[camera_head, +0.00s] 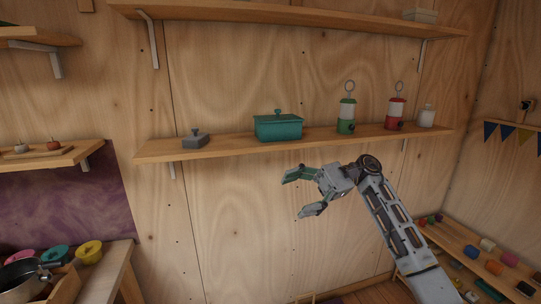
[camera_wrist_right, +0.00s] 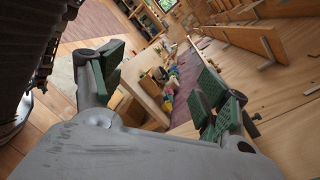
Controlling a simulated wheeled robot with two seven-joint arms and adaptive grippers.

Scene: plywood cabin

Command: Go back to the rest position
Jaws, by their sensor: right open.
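My right gripper (camera_head: 300,193) is open and empty in the head view. It hangs in front of the plywood wall, just below the middle shelf (camera_head: 220,146), with its fingers pointing left. In the right wrist view its two green-padded fingers (camera_wrist_right: 155,90) stand wide apart with nothing between them. My right arm comes in from the lower right. My left gripper is not in view.
The shelf holds a grey lidded box (camera_head: 196,140), a teal pot (camera_head: 279,127), a green lantern (camera_head: 347,114), a red lantern (camera_head: 395,113) and a white jar (camera_head: 427,117). A bench with pots stands lower left; a low shelf (camera_head: 460,246) is lower right.

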